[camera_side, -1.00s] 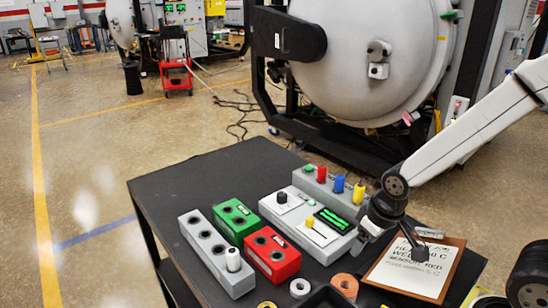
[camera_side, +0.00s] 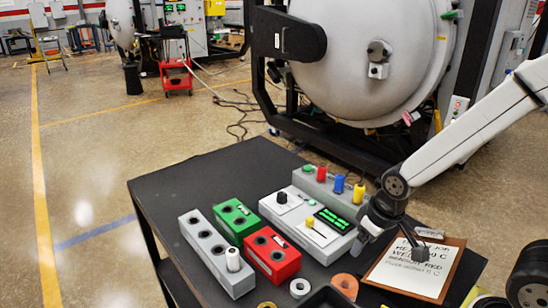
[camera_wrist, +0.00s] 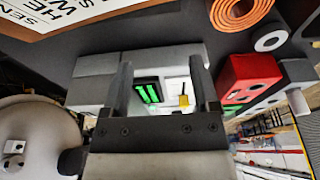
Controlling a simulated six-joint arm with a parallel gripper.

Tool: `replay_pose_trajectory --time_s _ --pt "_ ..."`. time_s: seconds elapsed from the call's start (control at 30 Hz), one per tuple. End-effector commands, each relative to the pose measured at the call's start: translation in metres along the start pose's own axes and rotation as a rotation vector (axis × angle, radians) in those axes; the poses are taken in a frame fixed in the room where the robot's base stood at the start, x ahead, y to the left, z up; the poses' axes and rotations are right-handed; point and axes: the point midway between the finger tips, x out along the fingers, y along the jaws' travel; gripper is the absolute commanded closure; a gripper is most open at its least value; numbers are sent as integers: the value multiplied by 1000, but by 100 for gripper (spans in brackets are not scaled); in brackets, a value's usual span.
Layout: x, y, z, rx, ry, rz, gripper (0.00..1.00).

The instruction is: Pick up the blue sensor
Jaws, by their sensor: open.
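The blue sensor (camera_side: 339,183) is a small upright cylinder in the grey rack (camera_side: 318,181) at the back of the black table. It stands between a red sensor (camera_side: 322,172) and a yellow sensor (camera_side: 358,193). My gripper (camera_wrist: 161,66) is open and empty, with a finger on each side of the green display in the wrist view. In the side view it hangs to the right and front of the blue sensor, apart from it. I cannot make out the blue sensor in the wrist view.
A control box (camera_side: 307,224) with a green display and knobs stands in front of the rack. Red (camera_side: 272,254), green (camera_side: 236,219) and grey (camera_side: 216,254) holed blocks stand to the left. A framed sign (camera_side: 415,268) lies at right. The table's left rear is clear.

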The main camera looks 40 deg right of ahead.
Motion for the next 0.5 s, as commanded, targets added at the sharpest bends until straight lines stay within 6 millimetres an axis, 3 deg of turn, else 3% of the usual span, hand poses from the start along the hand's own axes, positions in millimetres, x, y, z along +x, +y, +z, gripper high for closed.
replay_pose_trajectory --time_s 0.27,0.5 --pt "-4 1 -11 108 -25 2 22" --pt "-16 9 -43 405 -81 21 22"
